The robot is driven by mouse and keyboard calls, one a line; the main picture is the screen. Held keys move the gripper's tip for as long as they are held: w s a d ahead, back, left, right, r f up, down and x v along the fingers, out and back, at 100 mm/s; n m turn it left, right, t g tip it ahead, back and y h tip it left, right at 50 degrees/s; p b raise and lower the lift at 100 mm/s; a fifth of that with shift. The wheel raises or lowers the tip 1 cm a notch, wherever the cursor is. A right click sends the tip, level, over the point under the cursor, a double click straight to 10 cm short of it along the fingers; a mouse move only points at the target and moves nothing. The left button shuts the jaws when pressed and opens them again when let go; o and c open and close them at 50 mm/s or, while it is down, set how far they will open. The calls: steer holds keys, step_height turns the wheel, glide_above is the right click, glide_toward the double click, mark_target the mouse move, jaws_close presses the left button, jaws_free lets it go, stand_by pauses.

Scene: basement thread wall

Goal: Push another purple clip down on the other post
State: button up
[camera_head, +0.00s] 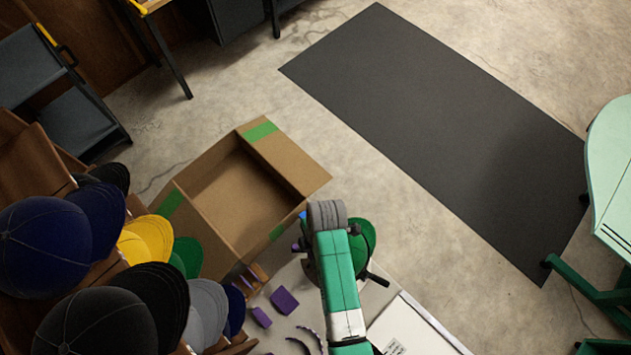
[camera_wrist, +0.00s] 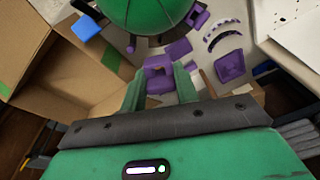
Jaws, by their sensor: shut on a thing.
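In the wrist view my gripper (camera_wrist: 159,78) is shut on a purple clip (camera_wrist: 157,64), a small blocky piece between the two green fingers. The fingers point toward the work surface beside a green cap (camera_wrist: 146,14). Close by is another purple piece (camera_wrist: 179,48), and one more purple piece (camera_wrist: 196,16) lies farther off. A short purple peg (camera_wrist: 131,46) shows at the cap's lower edge; I cannot tell whether it is a post. Whether the held clip touches a post is not clear. In the head view my arm hides the gripper and held clip.
A square purple dish (camera_wrist: 230,66) and thin curved strips (camera_wrist: 222,30) lie on the pale table. An open cardboard box (camera_head: 292,173) stands behind the table. Several caps (camera_head: 150,238) fill a wooden rack at left. A white board (camera_head: 405,330) lies at right.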

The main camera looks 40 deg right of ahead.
steer(key=b, duration=0.7)
glide_toward(309, 264)
steer(key=f, duration=0.2)
steer(key=a+f, duration=0.1)
steer(key=f, duration=0.2)
steer(key=shift+f, duration=0.1)
steer(key=shift+a+f+b, duration=0.2)
steer(key=shift+f+b, duration=0.5)
steer(key=shift+f, duration=0.2)
steer(key=shift+f, duration=0.15)
steer(key=shift+s+f, duration=0.1)
steer(key=shift+f, duration=0.25)
steer(key=o, duration=1)
steer(key=shift+o, duration=0.2)
step_height(309, 264, up, 8)
steer(key=d, duration=0.1)
steer(key=shift+f, duration=0.15)
steer(key=shift+d, duration=0.1)
